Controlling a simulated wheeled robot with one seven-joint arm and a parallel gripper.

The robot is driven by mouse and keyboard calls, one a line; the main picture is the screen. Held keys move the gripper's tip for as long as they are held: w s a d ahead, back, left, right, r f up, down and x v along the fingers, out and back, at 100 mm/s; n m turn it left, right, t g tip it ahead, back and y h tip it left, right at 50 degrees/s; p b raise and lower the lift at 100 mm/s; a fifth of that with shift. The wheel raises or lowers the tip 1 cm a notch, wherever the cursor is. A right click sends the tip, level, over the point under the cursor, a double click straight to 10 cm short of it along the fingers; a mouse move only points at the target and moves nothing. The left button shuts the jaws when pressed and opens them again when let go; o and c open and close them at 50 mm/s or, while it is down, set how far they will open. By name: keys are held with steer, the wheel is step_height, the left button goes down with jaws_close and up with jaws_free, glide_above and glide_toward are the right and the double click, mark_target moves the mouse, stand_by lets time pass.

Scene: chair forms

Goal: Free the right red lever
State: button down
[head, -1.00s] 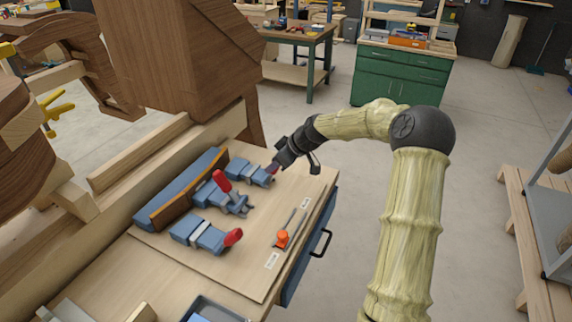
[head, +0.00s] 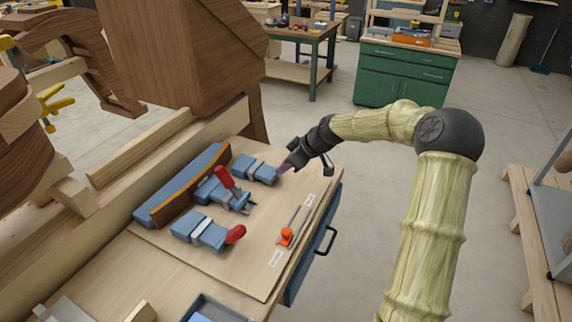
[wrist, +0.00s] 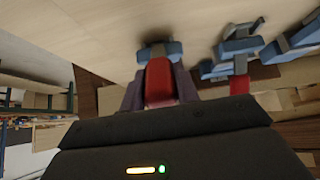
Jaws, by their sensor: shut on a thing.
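Three blue clamps with red levers sit in a row on the wooden board. The far clamp (head: 254,170) has its red lever (wrist: 159,82) between my fingers; in the head view that lever is mostly hidden by my gripper (head: 287,167). In the wrist view my gripper (wrist: 160,88) is shut on the lever, with the blue clamp body (wrist: 172,49) just beyond. The middle clamp (head: 207,189) has its red lever (head: 224,177) standing up. The near clamp (head: 190,226) has its red lever (head: 236,234) lying low, pointing toward the board's front edge.
A curved blue form with a wood strip (head: 188,190) lies behind the clamps. An orange-handled tool (head: 286,236) lies near the board's front edge. A large brown wooden block (head: 185,60) rises behind.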

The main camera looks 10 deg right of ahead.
steer(key=shift+s+d+f, duration=0.1)
steer(key=shift+d+f, duration=0.1)
steer(key=c, duration=1)
jaws_free()
steer(key=shift+r, duration=0.1)
steer(key=shift+c, duration=0.2)
steer(key=shift+a, duration=0.15)
steer(key=shift+r, duration=0.1)
steer(key=b+v, duration=0.1)
steer(key=v, duration=1.6)
steer(key=shift+b, duration=0.4)
steer(key=shift+s, duration=0.1)
steer(key=shift+c, duration=0.4)
